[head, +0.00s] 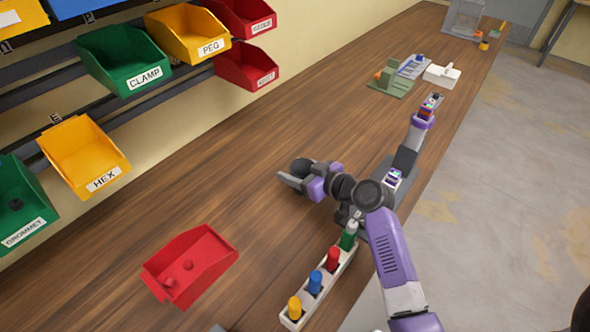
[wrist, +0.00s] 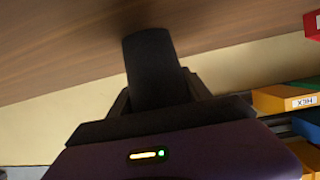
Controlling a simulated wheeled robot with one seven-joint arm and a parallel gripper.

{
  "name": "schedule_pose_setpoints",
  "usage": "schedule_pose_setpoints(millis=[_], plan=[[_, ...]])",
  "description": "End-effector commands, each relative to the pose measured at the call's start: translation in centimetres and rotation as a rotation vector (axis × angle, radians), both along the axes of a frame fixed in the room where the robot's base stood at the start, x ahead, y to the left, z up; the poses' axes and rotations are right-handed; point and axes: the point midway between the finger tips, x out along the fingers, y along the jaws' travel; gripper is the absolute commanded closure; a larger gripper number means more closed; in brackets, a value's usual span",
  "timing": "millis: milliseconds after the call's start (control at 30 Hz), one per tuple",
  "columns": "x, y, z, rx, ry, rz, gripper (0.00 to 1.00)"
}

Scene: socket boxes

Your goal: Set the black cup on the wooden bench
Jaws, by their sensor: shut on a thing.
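The black cup (wrist: 155,70) is a dark, plain cylinder between the fingers of my gripper (wrist: 158,95) in the wrist view. My gripper is shut on it. In the head view the cup (head: 301,167) shows as a small dark shape at my gripper (head: 290,181), partly hidden by the fingers and wrist. The brown wooden bench (head: 270,130) runs under the gripper; it also fills the top of the wrist view (wrist: 60,35). The cup's far end overlaps the bench in that view. I cannot tell whether it touches the wood.
A red bin (head: 205,252) stands on the bench at the lower left. A white strip (head: 325,283) with coloured pegs is near the front edge. Labelled bins (head: 130,58) hang on the wall at left. The bench left of and beyond the gripper is clear.

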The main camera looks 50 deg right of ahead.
Motion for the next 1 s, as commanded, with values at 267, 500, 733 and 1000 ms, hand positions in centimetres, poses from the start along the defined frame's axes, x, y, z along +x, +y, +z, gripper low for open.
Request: schedule_pose_setpoints(millis=[267,500,733,1000], plan=[[0.0,0.0,-0.3,0.0,0.0,0.0,0.37],[0.0,0.0,-0.2,0.0,0.0,0.0,0.21],[0.0,0.0,0.1,0.0,0.0,0.0,0.21],[-3.8,0.1,1.2,-0.001,0.0,-0.002,0.21]])
